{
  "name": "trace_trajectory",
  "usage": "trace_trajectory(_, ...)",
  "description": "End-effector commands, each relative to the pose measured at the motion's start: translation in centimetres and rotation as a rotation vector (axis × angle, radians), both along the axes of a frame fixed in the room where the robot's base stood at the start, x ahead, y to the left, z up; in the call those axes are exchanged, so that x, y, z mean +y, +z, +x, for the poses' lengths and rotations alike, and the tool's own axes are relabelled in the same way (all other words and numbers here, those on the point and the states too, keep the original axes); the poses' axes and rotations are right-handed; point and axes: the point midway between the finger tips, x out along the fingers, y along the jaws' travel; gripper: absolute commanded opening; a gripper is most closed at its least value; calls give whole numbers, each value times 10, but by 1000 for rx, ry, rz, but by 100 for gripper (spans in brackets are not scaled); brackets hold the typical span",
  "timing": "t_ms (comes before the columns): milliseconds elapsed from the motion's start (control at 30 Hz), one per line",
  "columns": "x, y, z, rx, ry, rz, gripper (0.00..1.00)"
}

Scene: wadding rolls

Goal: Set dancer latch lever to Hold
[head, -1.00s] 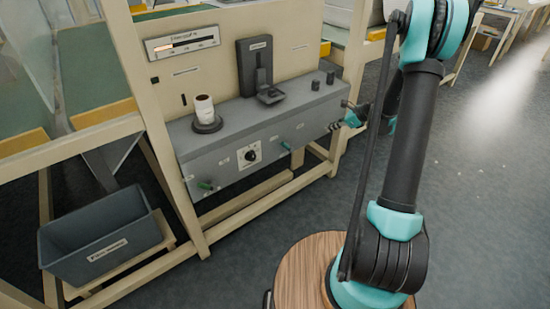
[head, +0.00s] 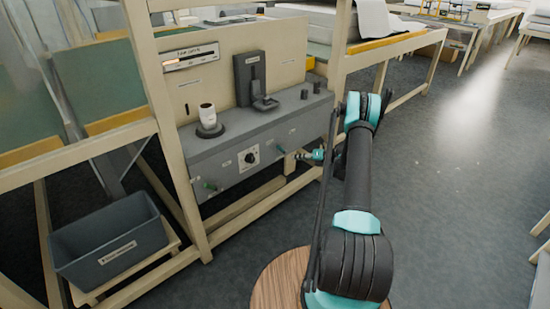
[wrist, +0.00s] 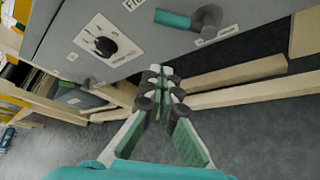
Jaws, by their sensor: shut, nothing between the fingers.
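A lever with a teal grip (wrist: 172,18) and a grey pivot sits on the front of the grey control box (wrist: 60,50) in the wrist view. Its grip points left, about level with the pivot. In the head view a small green lever (head: 281,150) shows on the right part of the box front. Another green lever (head: 210,186) is at the lower left. The label print is too small to read for Hold. My gripper (wrist: 160,72) is shut and empty, below the teal grip and apart from it. In the head view my gripper (head: 299,155) is just right of the right lever.
A black rotary knob (head: 250,157) is on the box front between the levers. A white roll (head: 207,115) stands on top of the box. Beige frame rails (wrist: 230,75) run below the box. A dark bin (head: 110,240) is at the lower left.

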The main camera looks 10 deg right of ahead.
Motion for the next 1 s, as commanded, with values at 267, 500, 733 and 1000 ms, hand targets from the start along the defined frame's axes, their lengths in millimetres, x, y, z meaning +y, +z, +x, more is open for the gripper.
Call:
trace_trajectory(267, -2, -6, 0, 21, -12, 29, 0)
trace_trajectory(500, 0, -6, 1, 20, -11, 27, 0)
trace_trajectory(733, 22, -15, 13, 21, -8, 26, 0)
trace_trajectory(1000, 65, -32, 38, 20, -8, 26, 0)
